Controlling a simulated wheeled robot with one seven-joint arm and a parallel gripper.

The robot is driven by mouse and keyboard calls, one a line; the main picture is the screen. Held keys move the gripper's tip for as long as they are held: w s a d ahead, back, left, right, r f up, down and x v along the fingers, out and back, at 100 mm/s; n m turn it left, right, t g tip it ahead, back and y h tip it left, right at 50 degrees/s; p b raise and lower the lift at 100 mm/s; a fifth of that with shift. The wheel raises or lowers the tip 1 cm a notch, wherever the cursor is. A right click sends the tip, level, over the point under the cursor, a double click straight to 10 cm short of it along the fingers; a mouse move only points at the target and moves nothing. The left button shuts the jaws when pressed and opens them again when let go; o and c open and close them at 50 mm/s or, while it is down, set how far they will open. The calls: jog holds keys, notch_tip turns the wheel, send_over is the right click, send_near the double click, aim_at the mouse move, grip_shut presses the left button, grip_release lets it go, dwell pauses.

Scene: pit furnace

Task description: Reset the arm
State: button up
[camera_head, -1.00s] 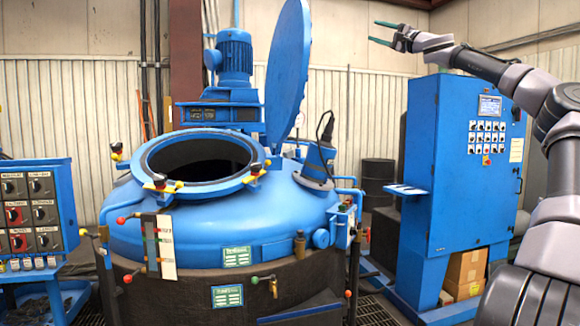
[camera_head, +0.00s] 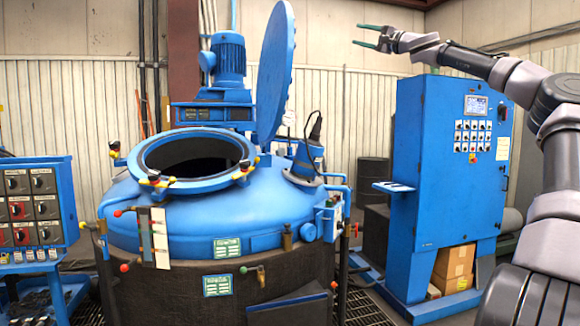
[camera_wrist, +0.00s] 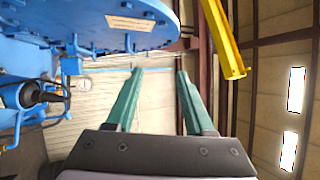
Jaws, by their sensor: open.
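My gripper (camera_head: 366,36) is at the upper right of the head view, raised in front of the back wall. Its two green fingers are apart with nothing between them. In the wrist view the open fingers (camera_wrist: 160,75) point toward the wall and ceiling. My arm reaches in from the right edge, passing in front of the top of the blue control cabinet (camera_head: 450,200). The gripper is to the right of the raised round furnace lid (camera_head: 273,75) and apart from it in the head view.
The blue pit furnace (camera_head: 215,215) stands left of centre, its round mouth open. A panel with knobs (camera_head: 38,210) is at the left edge. A cardboard box (camera_head: 453,265) sits under the cabinet. In the wrist view, a yellow beam (camera_wrist: 224,40) is right of the fingers.

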jog(key=s+a+f+n+g, duration=0.2)
jog(key=a+f, duration=0.3)
jog(key=a, duration=0.3)
jog(key=s+a+f+n+g+h, duration=0.1)
jog(key=s+a+f+n+g, duration=0.1)
jog(key=a+f, duration=0.35)
jog(key=s+a+f+n+g, duration=0.1)
jog(key=a+f+n+g, duration=0.2)
jog(key=a, duration=0.7)
jog(key=s+a+f+n+g+h, duration=0.1)
jog(key=s+a+f+h, duration=0.3)
jog(key=f, duration=0.5)
jog(key=s+a+f+n+g+h, duration=0.1)
jog(key=s+f+h, duration=0.1)
jog(key=s+f, duration=0.5)
jog(key=s+d+f+m+h, duration=0.1)
jog(key=s+d+f+h, duration=0.1)
jog(key=s+d, duration=0.7)
jog(key=s+d+f+m+h, duration=0.2)
jog(key=s+d+f, duration=0.3)
jog(key=s+d, duration=0.5)
jog(key=s+d+f+m+h, duration=0.1)
jog(key=s+d+f+h, duration=0.1)
jog(key=s+d, duration=0.7)
jog(key=shift+s+d+f, duration=0.4)
jog(key=shift+s+f, duration=0.05)
jog(key=shift+f, duration=0.3)
